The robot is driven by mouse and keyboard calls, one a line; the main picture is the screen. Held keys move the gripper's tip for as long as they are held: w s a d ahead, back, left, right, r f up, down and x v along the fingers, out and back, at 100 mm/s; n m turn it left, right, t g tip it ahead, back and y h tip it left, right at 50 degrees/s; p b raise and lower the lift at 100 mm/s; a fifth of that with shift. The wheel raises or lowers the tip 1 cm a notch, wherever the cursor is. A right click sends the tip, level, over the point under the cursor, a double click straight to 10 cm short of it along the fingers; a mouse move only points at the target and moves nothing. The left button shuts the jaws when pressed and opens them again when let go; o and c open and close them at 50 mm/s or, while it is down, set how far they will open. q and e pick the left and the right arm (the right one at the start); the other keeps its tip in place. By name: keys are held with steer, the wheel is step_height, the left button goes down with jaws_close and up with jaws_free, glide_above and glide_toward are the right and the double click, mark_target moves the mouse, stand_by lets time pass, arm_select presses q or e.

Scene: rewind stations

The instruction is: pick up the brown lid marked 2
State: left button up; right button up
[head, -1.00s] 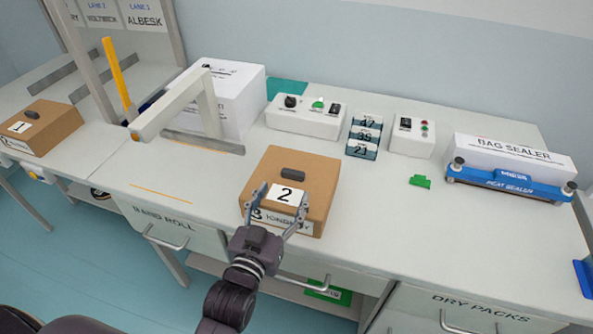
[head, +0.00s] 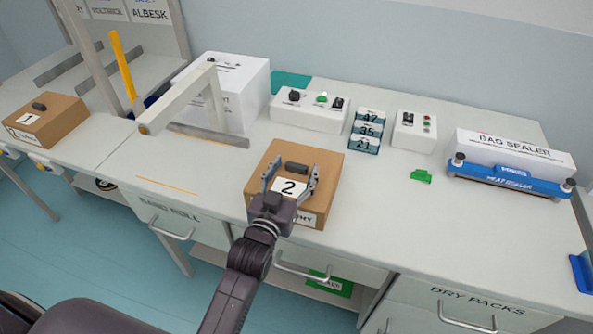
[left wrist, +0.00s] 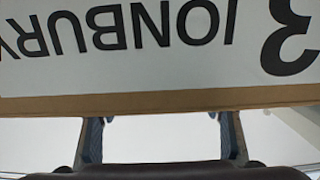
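The brown lid marked 2 (head: 325,165) tops a brown cardboard box on the bench, in the middle of the head view. It has a dark raised grip (head: 297,167) and a white card with a 2 (head: 289,187). My left gripper (head: 293,170) is open, its fingers apart on either side of the card, near the dark grip. I cannot tell whether they touch the lid. In the left wrist view, the open fingers (left wrist: 161,118) show below the box's white front label (left wrist: 150,45), which appears upside down. My right gripper is not in view.
Another brown box with a lid marked 1 (head: 40,115) stands at the left. Behind are a white control box (head: 310,112), number blocks (head: 367,131) and a grey frame (head: 185,97). A blue bag sealer (head: 510,178) stands at the right. Bench right of the lid is mostly clear.

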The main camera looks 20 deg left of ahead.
arm_select(q)
steer(key=c, duration=1.1)
steer(key=shift+o, duration=0.2)
